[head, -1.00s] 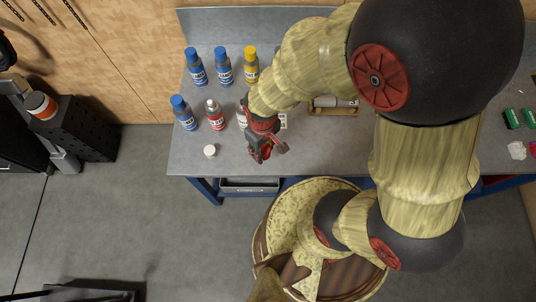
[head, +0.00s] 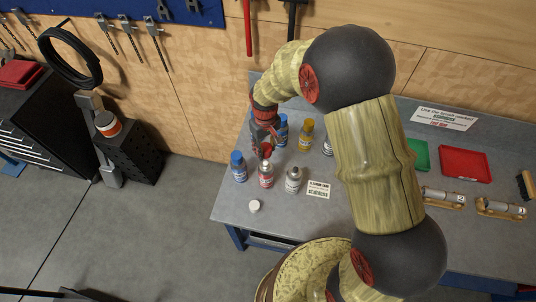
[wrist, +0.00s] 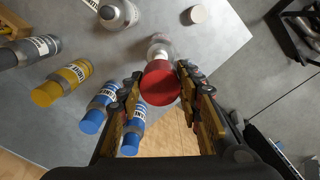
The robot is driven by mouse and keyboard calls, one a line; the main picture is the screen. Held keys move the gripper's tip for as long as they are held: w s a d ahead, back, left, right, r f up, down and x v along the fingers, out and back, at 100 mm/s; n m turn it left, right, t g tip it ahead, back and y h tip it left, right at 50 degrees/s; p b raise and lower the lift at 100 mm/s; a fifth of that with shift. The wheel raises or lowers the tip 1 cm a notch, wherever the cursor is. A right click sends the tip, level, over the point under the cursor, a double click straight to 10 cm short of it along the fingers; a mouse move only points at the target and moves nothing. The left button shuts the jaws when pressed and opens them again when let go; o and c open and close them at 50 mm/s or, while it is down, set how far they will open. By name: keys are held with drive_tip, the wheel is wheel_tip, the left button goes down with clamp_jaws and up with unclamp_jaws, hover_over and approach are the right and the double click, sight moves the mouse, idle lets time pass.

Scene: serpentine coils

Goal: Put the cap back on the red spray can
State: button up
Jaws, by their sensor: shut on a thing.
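The red spray can (head: 265,178) stands upright on the bench with its silver top bare. My gripper (head: 266,154) is shut on the red cap (wrist: 160,83), which sits between the two fingers in the wrist view. The cap is just above and behind the can's top in the head view. In the wrist view the can's pale top (wrist: 160,45) shows past the cap's edge, partly hidden by it. The cap looks apart from the can, not seated on it; the exact gap cannot be told.
A blue-capped can (head: 238,168) stands close left of the red can, and a bare silver can (head: 293,180) to its right. More blue cans and a yellow can (head: 305,135) stand behind. A white cap (head: 255,206) lies in front. The front bench edge is clear.

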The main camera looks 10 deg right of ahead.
sight(266, 163)
drive_tip(key=shift+f+b, duration=0.95)
drive_tip(key=shift+f, duration=1.05)
drive_tip(key=shift+s+f+b, duration=0.1)
drive_tip(key=shift+f+b, duration=0.15)
drive_tip(key=shift+b, duration=0.05)
drive_tip(key=shift+f+b, duration=0.65)
drive_tip(key=shift+f, duration=0.2)
drive_tip(key=shift+f+b, duration=0.6)
drive_tip(key=shift+f, duration=0.2)
drive_tip(key=shift+f+b, duration=0.8)
drive_tip(key=shift+f, duration=0.05)
idle(1.2)
drive_tip(key=o, duration=0.8)
drive_tip(key=shift+o, duration=0.2)
